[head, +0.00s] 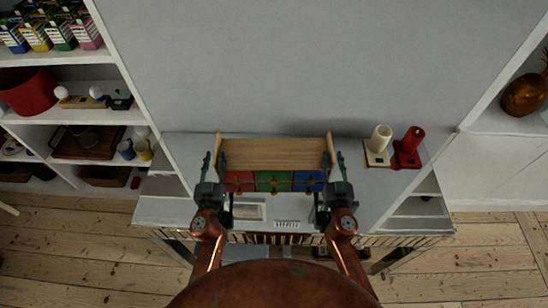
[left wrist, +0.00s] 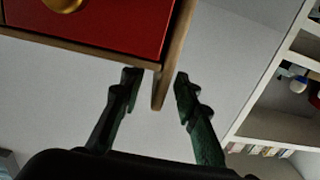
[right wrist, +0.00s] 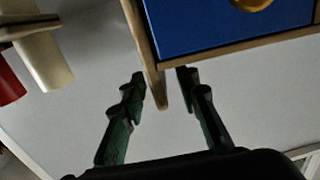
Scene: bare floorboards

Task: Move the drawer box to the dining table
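The drawer box (head: 273,155) is a light wooden case with red, green and blue drawers and gold knobs, standing on a white cabinet top (head: 160,212). My left gripper (head: 214,166) is at its left side panel. In the left wrist view the red drawer (left wrist: 120,20) is above and the panel's end reaches between the spread fingers, with gaps visible. My right gripper (head: 335,166) is likewise at the right side panel. In the right wrist view the blue drawer (right wrist: 210,22) is above and the panel's end lies between the open fingers. No dining table is identifiable.
A cream candle (head: 381,139) and a red candle (head: 412,141) on holders stand right of the box. White shelves (head: 70,115) with cartons, a red pot and cups are at the left. A brown vase (head: 523,95) sits on the right shelf. Floorboards (head: 480,272) are clear at lower right.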

